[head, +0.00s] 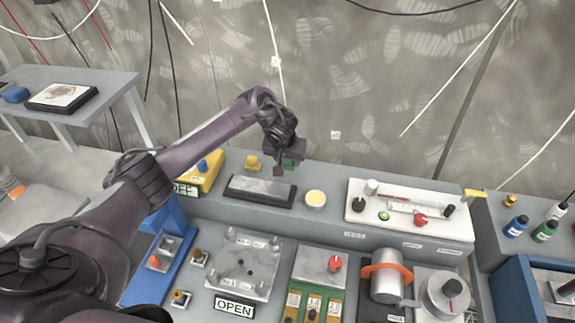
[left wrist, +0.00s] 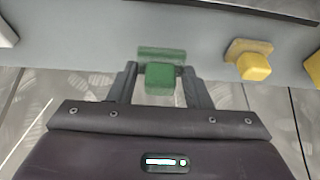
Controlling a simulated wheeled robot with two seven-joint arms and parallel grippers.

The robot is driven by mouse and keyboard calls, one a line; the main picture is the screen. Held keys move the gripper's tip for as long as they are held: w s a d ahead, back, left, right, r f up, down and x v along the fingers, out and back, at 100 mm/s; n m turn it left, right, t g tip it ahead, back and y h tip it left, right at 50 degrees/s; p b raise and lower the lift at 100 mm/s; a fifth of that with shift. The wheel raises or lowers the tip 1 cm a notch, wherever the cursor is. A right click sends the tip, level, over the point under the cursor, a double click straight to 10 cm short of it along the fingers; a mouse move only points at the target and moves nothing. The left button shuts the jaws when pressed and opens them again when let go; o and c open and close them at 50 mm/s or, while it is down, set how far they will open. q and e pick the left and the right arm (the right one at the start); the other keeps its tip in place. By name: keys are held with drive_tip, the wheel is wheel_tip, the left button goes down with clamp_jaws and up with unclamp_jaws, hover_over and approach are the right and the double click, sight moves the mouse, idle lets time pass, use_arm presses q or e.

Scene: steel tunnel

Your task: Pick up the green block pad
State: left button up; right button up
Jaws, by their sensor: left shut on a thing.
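The green block pad (left wrist: 160,76) is between the two fingers of my left gripper (left wrist: 160,84) in the left wrist view. It has a green block on a flat, wider green plate. In the head view the left gripper (head: 285,166) is at the back edge of the grey console, and a bit of the green block (head: 291,162) shows under it. The left fingers are shut on the block. I cannot tell whether the pad touches the surface. My right gripper is not in view.
A yellow block (head: 253,162) is just left of the gripper, also seen in the left wrist view (left wrist: 252,62). A dark-framed flat plate (head: 260,190) lies in front, with a round pale-yellow pad (head: 316,198) beside it. A white control panel (head: 408,211) stands to the right.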

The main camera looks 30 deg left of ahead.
use_arm(q)
wheel_tip(320, 180, up, 8)
drive_tip(key=shift+r+p, duration=0.15)
drive_tip(key=shift+p, duration=0.45)
wheel_tip(320, 180, up, 9)
drive_tip(key=p, duration=0.6)
